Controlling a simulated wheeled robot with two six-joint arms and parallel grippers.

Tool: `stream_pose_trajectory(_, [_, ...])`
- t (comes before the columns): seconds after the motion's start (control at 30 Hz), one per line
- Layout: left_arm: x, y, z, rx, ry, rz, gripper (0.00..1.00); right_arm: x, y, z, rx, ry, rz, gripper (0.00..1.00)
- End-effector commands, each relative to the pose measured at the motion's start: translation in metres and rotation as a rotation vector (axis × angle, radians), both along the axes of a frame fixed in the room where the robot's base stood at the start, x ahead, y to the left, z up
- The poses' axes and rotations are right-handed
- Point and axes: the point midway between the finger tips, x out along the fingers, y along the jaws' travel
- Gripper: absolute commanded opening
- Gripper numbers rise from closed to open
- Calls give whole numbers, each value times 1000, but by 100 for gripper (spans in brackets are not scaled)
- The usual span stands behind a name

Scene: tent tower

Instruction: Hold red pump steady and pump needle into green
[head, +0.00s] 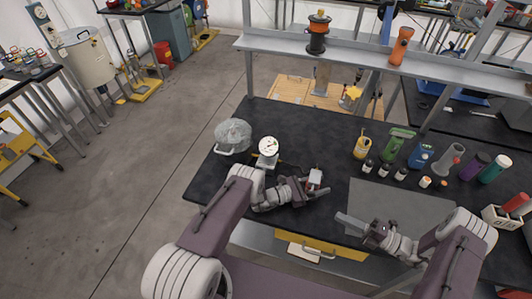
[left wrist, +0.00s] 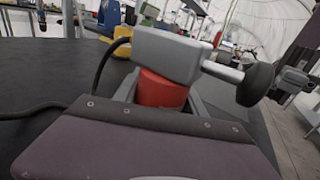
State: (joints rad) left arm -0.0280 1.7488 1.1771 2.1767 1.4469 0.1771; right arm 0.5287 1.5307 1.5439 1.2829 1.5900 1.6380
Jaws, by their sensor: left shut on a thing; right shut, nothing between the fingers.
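The red pump (left wrist: 160,90) is a red cylinder under a pale grey head with a black knob, seen close up in the left wrist view. In the head view it is small, and its pale top (head: 315,177) shows at my left gripper (head: 319,190). My left gripper is shut on the pump, over the black table. My right gripper (head: 345,219) is shut and empty, apart from the pump, low over the grey mat. A green item (head: 398,138) stands at the back of the table, right of centre. I cannot make out a needle.
On the black table (head: 290,125), a clear dome (head: 233,133) and a white round device (head: 268,148) stand at left. A yellow bottle (head: 362,146), several small bottles and a teal bottle (head: 495,168) stand at right. The grey mat (head: 385,203) is mostly clear.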

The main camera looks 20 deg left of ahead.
Motion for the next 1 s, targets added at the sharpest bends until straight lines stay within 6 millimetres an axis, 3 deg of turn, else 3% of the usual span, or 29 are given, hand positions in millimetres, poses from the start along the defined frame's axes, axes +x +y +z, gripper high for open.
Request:
stream_pose_trajectory(0.07, [0,0,0,0,0,1,0,0,0,0,0,0,0,0])
stream_pose_trajectory(0.1, [1,0,1,-2,-2,0,59,0,0,0,0,0,0,0])
stream_pose_trajectory(0.17, [1,0,1,-1,-2,0,73,0,0,0,0,0,0,0])
stream_pose_trajectory(0.47, [-1,1,-1,1,2,0,73,0,0,0,0,0,0,0])
stream_pose_trajectory(0.57, [-5,9,-1,1,3,2,73,0,0,0,0,0,0,0])
stream_pose_trajectory(0.8, [-37,60,0,-1,3,8,73,0,0,0,0,0,0,0])
stream_pose_trajectory(1.0, [-59,91,0,-1,1,4,73,0,0,0,0,0,0,0])
